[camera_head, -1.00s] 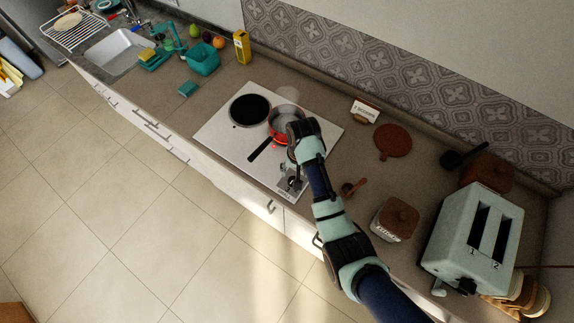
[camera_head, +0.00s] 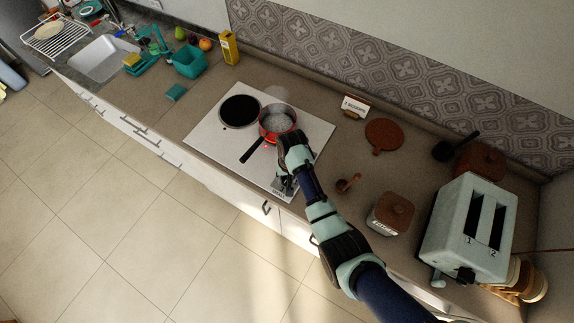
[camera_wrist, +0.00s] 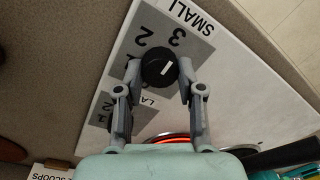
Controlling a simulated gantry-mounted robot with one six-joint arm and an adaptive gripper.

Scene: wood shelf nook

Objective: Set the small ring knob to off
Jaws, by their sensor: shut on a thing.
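The small ring knob (camera_wrist: 159,67) is a round black dial with a white pointer line, on a grey plate marked SMALL, 1, 2 and 3. In the wrist view its pointer slants up and right, roughly toward the side of the 3; the off mark cannot be made out. My gripper (camera_wrist: 160,80) is shut on this knob, one finger on each side. The head view shows my gripper (camera_head: 283,184) at the front right corner of the white cooktop (camera_head: 205,137), hiding the knob. A second knob (camera_wrist: 121,113), with its own plate, is partly behind my left finger.
A red pot (camera_head: 265,132) with pale, bubbling contents stands on one burner, its black handle pointing forward-left. A red glow (camera_wrist: 170,139) shows by the pot.

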